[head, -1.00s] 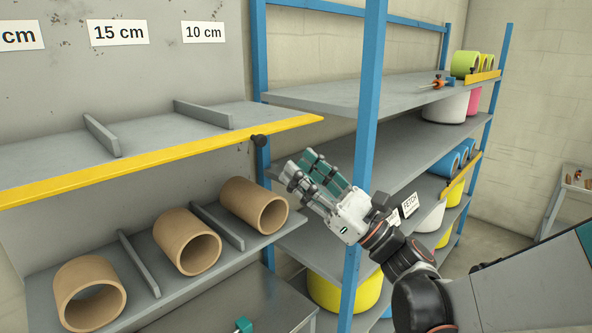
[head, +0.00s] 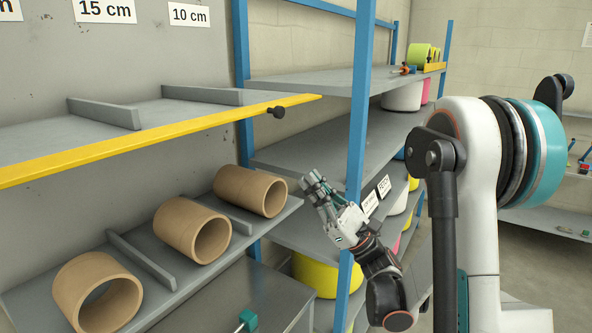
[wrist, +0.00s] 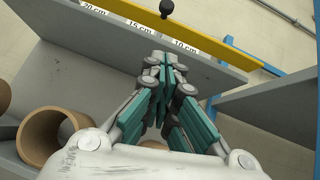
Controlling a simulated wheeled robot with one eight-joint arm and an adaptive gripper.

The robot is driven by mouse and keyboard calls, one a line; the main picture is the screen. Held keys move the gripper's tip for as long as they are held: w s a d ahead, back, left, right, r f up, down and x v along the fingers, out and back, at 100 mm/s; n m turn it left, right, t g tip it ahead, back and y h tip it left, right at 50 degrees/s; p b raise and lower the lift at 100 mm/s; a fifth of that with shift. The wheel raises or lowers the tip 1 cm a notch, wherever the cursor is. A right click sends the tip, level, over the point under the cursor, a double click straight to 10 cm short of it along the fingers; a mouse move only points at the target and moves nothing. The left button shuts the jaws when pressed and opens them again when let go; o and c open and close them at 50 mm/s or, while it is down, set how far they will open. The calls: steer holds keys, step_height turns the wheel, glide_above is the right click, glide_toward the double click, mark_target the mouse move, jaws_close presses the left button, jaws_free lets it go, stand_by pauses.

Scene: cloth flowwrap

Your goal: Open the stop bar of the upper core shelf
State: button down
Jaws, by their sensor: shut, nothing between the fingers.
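The stop bar (head: 170,133) is a yellow strip along the front edge of the upper core shelf (head: 75,140), with a black knob (head: 277,111) near its right end. The upper shelf is empty between its grey dividers. My gripper (head: 313,184) is shut and empty, below and to the right of the knob, apart from it. In the wrist view my closed fingers (wrist: 163,65) point toward the yellow bar (wrist: 205,35), and its knob (wrist: 167,9) shows at the top edge, beyond the fingertips.
Brown cores (head: 192,230) lie on the lower shelf between dividers. A blue rack post (head: 357,130) stands just right of my gripper. Open air lies between gripper and knob.

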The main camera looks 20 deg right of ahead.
steer(key=s+r+p+x, duration=0.1)
steer(key=s+x, duration=0.1)
steer(key=x, duration=0.9)
steer(key=shift+w+d+r+p, duration=0.15)
steer(key=shift+d+r+p, duration=0.15)
steer(key=shift+r, duration=0.3)
steer(key=shift+h, duration=0.3)
steer(key=p, duration=0.1)
steer(key=r+h+p, duration=0.1)
steer(key=r+m+g+p, duration=0.1)
steer(key=shift+s+d+r+h, duration=0.15)
steer(key=shift+s+d+h, duration=0.1)
steer(key=shift+s+h, duration=0.15)
